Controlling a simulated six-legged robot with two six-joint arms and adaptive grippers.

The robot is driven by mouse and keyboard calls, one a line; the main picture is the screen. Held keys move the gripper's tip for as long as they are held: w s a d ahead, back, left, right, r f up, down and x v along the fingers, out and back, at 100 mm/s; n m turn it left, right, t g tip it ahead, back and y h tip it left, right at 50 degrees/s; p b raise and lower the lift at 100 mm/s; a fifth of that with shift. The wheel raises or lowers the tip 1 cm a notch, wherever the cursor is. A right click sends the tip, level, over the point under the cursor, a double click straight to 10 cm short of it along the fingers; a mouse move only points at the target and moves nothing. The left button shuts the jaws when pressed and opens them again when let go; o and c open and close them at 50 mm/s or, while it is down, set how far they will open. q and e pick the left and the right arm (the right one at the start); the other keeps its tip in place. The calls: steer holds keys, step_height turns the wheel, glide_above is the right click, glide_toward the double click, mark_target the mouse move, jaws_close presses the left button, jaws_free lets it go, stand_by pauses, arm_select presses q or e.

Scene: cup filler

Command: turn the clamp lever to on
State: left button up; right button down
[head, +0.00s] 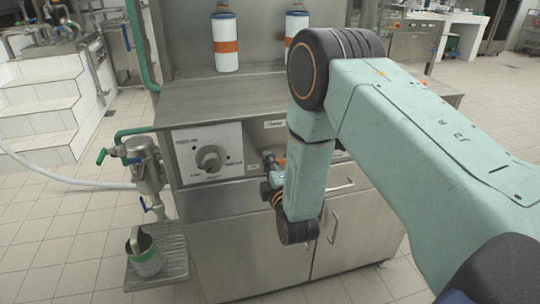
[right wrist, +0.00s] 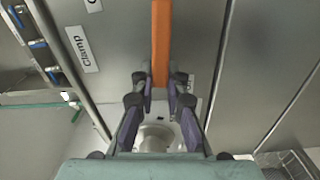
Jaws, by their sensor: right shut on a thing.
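The clamp lever is an orange bar (right wrist: 161,38) in the right wrist view, running up from between my fingers. A small orange part of it (head: 282,162) shows in the head view, on the front of the steel machine. My right gripper (right wrist: 160,82) is shut on the lever, with one finger on each side. In the head view my right gripper (head: 268,186) is partly hidden by my own wrist. A label reading "Clamp" (right wrist: 83,49) is beside the lever. My left gripper is not in view.
The machine's control panel has a round dial (head: 209,158). A metal filler (head: 148,170) with a green-handled valve stands left of it, above a grate (head: 175,262) holding a green-banded cup (head: 146,256). Orange-banded bottles (head: 225,42) stand on top. Tiled floor is clear at left.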

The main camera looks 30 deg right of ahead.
steer(key=shift+f+n, duration=0.25)
steer(key=shift+n, duration=0.25)
steer(key=c, duration=1.3)
jaws_free()
steer(key=shift+d+f, duration=0.1)
steer(key=shift+c, duration=0.2)
steer(key=v, duration=1.2)
